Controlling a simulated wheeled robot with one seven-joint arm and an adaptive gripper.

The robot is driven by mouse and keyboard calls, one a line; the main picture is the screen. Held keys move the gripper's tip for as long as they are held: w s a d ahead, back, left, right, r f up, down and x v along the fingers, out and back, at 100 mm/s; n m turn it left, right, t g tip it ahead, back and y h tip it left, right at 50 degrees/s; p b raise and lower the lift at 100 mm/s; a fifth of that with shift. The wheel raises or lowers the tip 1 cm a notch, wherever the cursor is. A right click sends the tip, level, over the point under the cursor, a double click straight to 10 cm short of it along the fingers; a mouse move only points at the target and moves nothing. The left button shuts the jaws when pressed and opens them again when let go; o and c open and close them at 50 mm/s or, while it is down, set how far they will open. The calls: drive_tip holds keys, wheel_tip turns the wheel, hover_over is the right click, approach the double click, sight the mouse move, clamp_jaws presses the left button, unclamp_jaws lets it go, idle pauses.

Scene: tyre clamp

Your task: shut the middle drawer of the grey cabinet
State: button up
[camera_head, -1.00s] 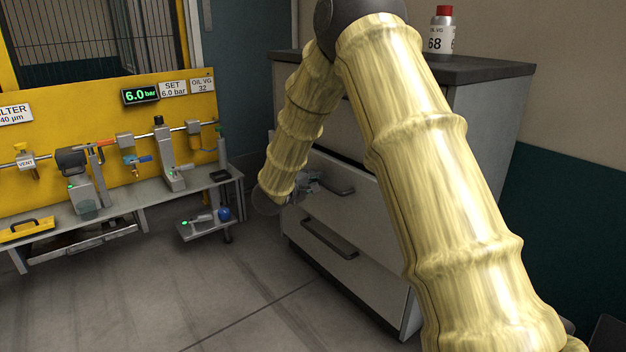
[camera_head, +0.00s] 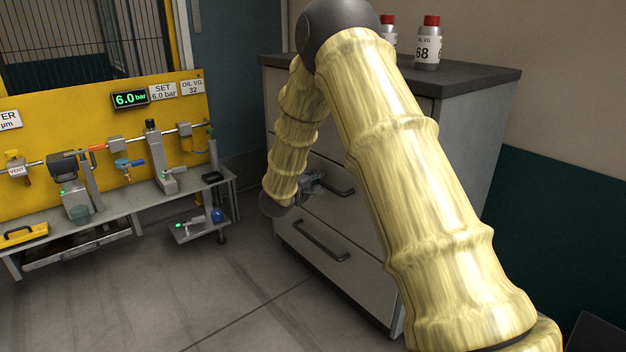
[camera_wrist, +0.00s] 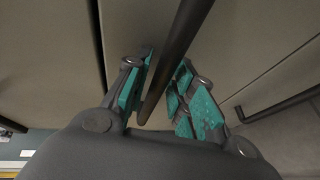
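The grey cabinet (camera_head: 468,130) stands right of centre in the head view, partly hidden by my arm. Its middle drawer (camera_head: 345,212) has a dark bar handle (camera_head: 341,188). My gripper (camera_head: 311,182) is at the left part of this handle, small and partly hidden behind my forearm. In the wrist view the dark handle bar (camera_wrist: 178,50) runs between the teal-padded fingers of my gripper (camera_wrist: 163,98). The fingers stand apart on both sides of the bar, with gaps visible. I cannot tell whether a pad touches it, or how far out the drawer is.
The lower drawer has its own dark handle (camera_head: 320,241). Oil bottles (camera_head: 428,45) with red caps stand on the cabinet top. A yellow panel with a bench (camera_head: 110,215) is at the left. Bare floor (camera_head: 235,300) lies in front of the cabinet.

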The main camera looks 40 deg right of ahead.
idle(0.3)
drive_tip(key=v, duration=1.2)
idle(0.3)
drive_tip(key=s+a+f+y+p, duration=0.25)
drive_tip(key=s+a+f, duration=0.2)
drive_tip(key=f, duration=0.45)
drive_tip(key=s+a+f+y+p, duration=0.1)
drive_tip(key=s+a+f+y, duration=0.2)
drive_tip(key=s+f, duration=0.45)
drive_tip(key=s+a+f+y+p, duration=0.1)
drive_tip(key=s+a+f+y, duration=0.2)
drive_tip(key=f, duration=0.7)
drive_tip(key=s+a+f+m+g+y+p, duration=0.1)
drive_tip(key=s+a+f+m+g+y, duration=0.2)
drive_tip(key=s, duration=0.8)
drive_tip(key=s+a+f+g+y+p, duration=0.15)
drive_tip(key=s+a+f, duration=0.3)
drive_tip(key=s, duration=0.55)
drive_tip(key=s+a+f+m+g+y+p, duration=0.1)
drive_tip(key=s+a+f+m+g, duration=0.2)
drive_tip(key=s, duration=0.8)
wheel_tip(320, 180, up, 39)
drive_tip(key=n+p, duration=0.1)
drive_tip(key=p, duration=3.7)
drive_tip(key=shift+s+a+f, duration=0.25)
drive_tip(key=shift+s+a, duration=0.15)
drive_tip(key=shift+a, duration=0.1)
